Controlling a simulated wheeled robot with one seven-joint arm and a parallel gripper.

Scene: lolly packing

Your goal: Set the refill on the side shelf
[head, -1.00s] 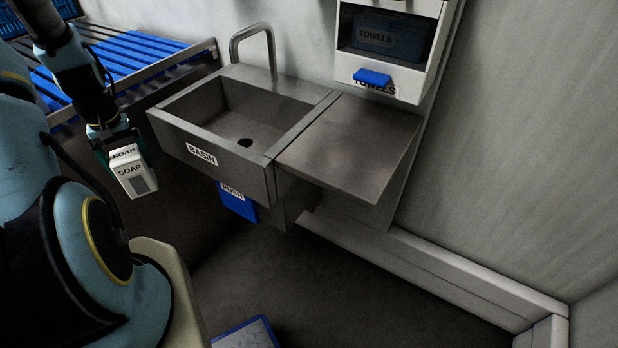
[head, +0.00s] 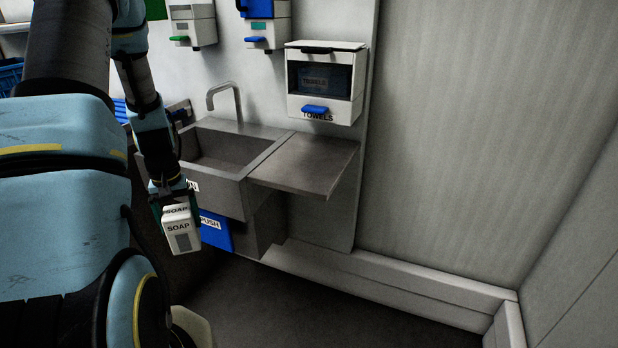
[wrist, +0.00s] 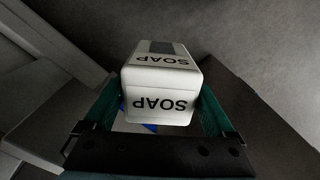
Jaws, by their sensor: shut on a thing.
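The refill is a white box (head: 180,232) marked SOAP. It hangs in my gripper (head: 176,203), in front of the basin's left part in the head view. In the wrist view the refill (wrist: 158,88) sits between the two green fingers of my gripper (wrist: 160,112), which are shut on its sides. The side shelf (head: 306,163) is a flat grey metal plate joined to the right of the basin. Its top is bare. The refill is apart from the shelf, to its left and lower in the picture.
The steel basin (head: 262,152) with a bent tap (head: 226,98) stands left of the shelf. A blue PUSH panel (head: 215,232) is below it. A towel dispenser (head: 324,82) hangs above the shelf. Two dispensers (head: 192,22) (head: 264,24) hang further left. The floor at front right is clear.

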